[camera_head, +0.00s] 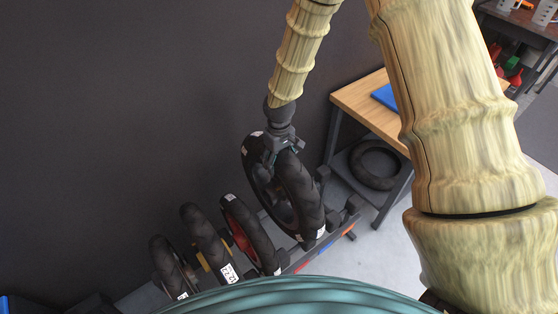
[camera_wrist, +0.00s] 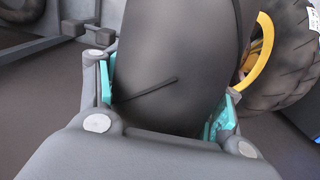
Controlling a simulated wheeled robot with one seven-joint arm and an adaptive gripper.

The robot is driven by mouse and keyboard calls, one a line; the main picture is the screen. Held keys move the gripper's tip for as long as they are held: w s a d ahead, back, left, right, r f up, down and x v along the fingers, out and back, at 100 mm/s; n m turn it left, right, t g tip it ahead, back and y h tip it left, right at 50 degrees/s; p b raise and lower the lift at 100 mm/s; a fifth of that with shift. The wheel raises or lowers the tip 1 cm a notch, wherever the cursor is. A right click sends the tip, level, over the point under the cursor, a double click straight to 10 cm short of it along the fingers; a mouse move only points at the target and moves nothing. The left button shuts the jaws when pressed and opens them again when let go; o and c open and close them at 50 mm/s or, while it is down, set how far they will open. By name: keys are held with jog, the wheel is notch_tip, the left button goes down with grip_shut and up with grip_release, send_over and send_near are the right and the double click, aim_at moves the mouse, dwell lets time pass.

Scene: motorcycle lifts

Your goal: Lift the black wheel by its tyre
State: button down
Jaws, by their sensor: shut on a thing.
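The black wheel (camera_head: 303,190) is upright at the right end of the row of wheels, its dark tyre tread facing up. My gripper (camera_head: 284,150) reaches down from above and is shut on the upper part of this tyre. In the wrist view, the smooth black tyre (camera_wrist: 175,50) fills the space between the jaws, with a teal pad against each side. The wheel's lower edge is close to the rack, and I cannot tell whether it touches. Much of its hub is hidden.
More upright wheels stand to the left, one with a red rim (camera_head: 240,238). A yellow-rimmed wheel (camera_wrist: 262,50) is close beside the held tyre in the wrist view. A wooden-topped bench (camera_head: 362,98) stands at right, with a loose tyre (camera_head: 375,182) beneath. A dark wall is behind.

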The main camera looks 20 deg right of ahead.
jog(key=shift+r+p, duration=1.65)
jog(key=shift+r, duration=1)
jog(key=shift+w+r, duration=0.1)
